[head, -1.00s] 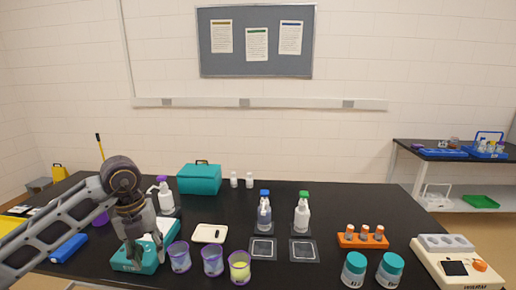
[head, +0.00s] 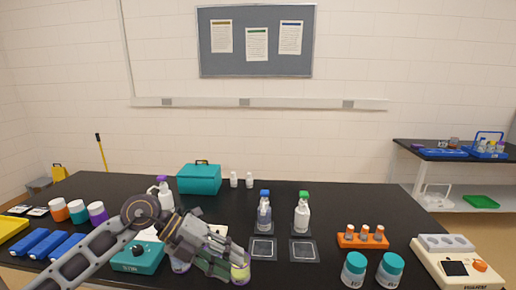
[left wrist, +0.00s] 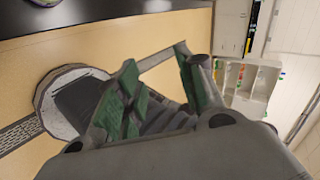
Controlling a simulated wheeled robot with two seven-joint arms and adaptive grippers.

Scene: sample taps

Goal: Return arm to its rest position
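My left arm comes in from the left in the head view, bent low over the front of the black table (head: 330,215). Its gripper (head: 232,262) points right and hides much of the purple-rimmed cups at the front. The cup with yellow liquid (head: 240,274) shows partly behind the fingertips. In the left wrist view the fingers with green pads (left wrist: 165,88) stand apart, with nothing between them. Tan floor lies behind them, and the dark table edge is at the top. My right gripper is in neither view.
A teal stirrer (head: 137,259) stands close to the left forearm. A purple-topped bottle (head: 163,192) is behind the arm. Blue blocks (head: 67,247) lie at left.

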